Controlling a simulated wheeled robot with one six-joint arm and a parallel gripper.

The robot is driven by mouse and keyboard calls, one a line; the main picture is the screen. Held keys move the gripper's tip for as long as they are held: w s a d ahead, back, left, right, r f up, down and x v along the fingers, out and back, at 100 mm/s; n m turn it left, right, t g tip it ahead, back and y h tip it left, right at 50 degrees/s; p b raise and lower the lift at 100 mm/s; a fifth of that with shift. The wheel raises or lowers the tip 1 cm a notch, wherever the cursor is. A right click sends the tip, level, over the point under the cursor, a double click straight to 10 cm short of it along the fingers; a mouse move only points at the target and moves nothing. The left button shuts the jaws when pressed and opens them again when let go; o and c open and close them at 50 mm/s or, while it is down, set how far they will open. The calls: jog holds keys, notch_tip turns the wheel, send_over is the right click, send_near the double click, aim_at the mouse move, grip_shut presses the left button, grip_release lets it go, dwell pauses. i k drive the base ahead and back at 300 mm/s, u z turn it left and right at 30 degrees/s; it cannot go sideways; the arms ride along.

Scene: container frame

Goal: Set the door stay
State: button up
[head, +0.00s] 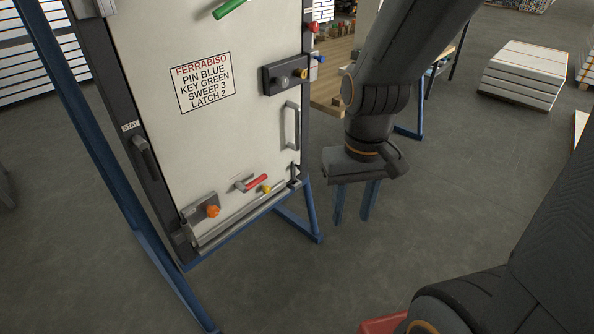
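The door stay (145,158) is a dark lever on the left edge of the pale door panel (220,140), just below a small white label reading STAY. The lever slants down to the right. Whether it is engaged I cannot tell. My gripper (354,214) hangs to the right of the door, pointing down, with its two blue fingers apart and nothing visible between them. It is well away from the stay, with the door's width between them.
The door carries a green bar (230,7), a printed sign (206,83), a lock box (286,74), a pull handle (291,126), a red lever (256,182) and an orange knob (212,211). Blue frame legs (312,215) stand on the floor. A board stack (523,75) is at right.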

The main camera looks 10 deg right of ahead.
aim_at(144, 147)
jog(key=u, duration=1.1)
jog(key=k, duration=0.65)
jog(key=z, duration=0.4)
jog(key=i, duration=0.5)
jog(key=z, duration=0.05)
